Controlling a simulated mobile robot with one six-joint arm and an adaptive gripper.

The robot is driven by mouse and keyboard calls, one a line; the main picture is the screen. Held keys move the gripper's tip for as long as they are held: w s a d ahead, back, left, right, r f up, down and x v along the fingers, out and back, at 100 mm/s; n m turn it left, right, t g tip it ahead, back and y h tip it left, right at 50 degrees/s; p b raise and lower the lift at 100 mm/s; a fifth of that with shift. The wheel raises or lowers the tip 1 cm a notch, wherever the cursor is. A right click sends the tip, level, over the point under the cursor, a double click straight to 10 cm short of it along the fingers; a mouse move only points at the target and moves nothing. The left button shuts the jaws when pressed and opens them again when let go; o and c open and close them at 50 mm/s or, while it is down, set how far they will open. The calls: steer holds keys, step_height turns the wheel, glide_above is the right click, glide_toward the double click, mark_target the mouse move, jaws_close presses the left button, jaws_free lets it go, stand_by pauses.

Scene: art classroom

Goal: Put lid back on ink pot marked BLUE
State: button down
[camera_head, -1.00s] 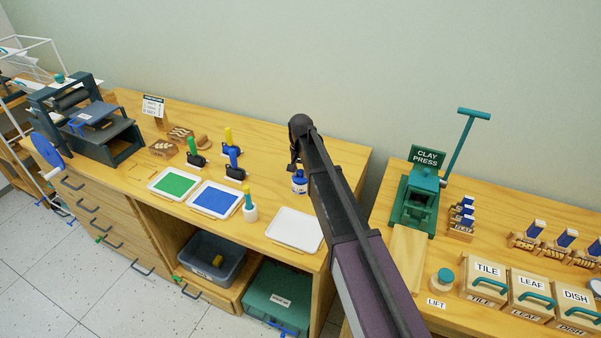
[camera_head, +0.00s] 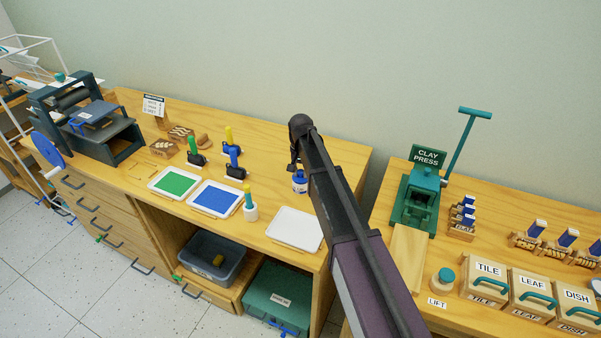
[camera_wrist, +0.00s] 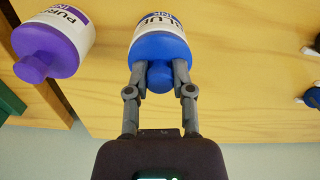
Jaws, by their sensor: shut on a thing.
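The ink pot marked BLUE (camera_wrist: 157,24) stands on the wooden bench in the wrist view. Its blue lid (camera_wrist: 160,50) sits at the mouth of the pot, with a round knob towards me. My gripper (camera_wrist: 160,77) is shut on the lid's knob, one finger on each side. I see no clear gap between lid and pot, but cannot tell whether the lid is fully seated. In the head view the blue pot (camera_head: 299,183) shows beside my dark arm, which hides part of it. My gripper (camera_head: 294,162) is small and partly hidden there.
A purple-lidded pot (camera_wrist: 52,45) stands left of the blue one in the wrist view. The clay press (camera_head: 418,205) is on the right bench.

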stand_by(0.6)
steer(key=shift+c, duration=2)
jaws_free()
steer(key=shift+d, duration=0.1)
steer(key=o, duration=0.4)
steer(key=shift+r+p, duration=3.5)
